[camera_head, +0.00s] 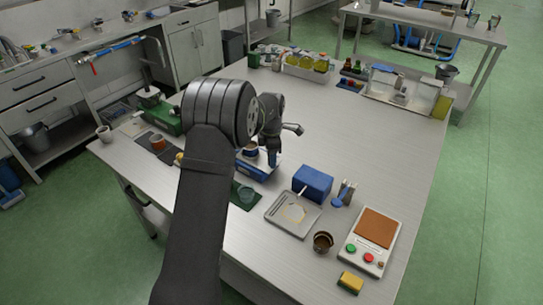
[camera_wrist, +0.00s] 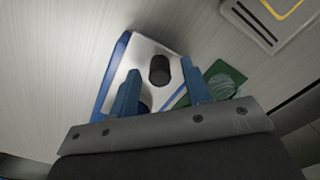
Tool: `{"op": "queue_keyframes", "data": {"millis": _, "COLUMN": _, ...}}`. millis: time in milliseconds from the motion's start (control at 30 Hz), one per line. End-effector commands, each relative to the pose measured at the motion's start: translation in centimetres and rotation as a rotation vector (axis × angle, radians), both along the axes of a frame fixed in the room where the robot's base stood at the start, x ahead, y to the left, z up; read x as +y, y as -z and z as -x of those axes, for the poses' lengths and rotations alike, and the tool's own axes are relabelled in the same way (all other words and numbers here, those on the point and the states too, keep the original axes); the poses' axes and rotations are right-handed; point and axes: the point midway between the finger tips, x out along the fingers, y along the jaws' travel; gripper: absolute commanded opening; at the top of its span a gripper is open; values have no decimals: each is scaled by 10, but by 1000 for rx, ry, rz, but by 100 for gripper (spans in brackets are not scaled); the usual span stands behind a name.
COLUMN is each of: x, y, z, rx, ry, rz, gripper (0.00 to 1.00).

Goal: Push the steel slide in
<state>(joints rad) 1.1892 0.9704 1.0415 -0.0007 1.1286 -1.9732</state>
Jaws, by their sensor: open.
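A steel-coloured plate, which looks like the steel slide (camera_wrist: 138,52), sits on a blue-edged base in the wrist view. A dark round knob (camera_wrist: 159,70) stands on it. In the head view the blue base (camera_head: 252,171) is on the table, partly hidden by my arm and gripper. My gripper (camera_head: 272,160) points down at it. In the wrist view its two blue fingers (camera_wrist: 160,80) are apart, and the knob appears between them. I cannot tell whether they touch it. A small round thing near the left finger is mostly hidden.
A green mat (camera_wrist: 222,78) with a clear glass lies beside the base. A blue box (camera_head: 312,182), a steel tray (camera_head: 281,218), a brown cup (camera_head: 323,242) and a button panel (camera_head: 373,258) stand to the right.

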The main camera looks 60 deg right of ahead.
Motion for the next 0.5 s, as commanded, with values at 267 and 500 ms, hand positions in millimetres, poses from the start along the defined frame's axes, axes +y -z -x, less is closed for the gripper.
{"op": "queue_keyframes", "data": {"millis": 267, "x": 0, "y": 0, "z": 0, "rx": 0, "ry": 0, "rz": 0, "gripper": 1}}
{"op": "queue_keyframes", "data": {"millis": 500, "x": 0, "y": 0, "z": -7, "rx": 0, "ry": -2, "rz": -1, "gripper": 0}}
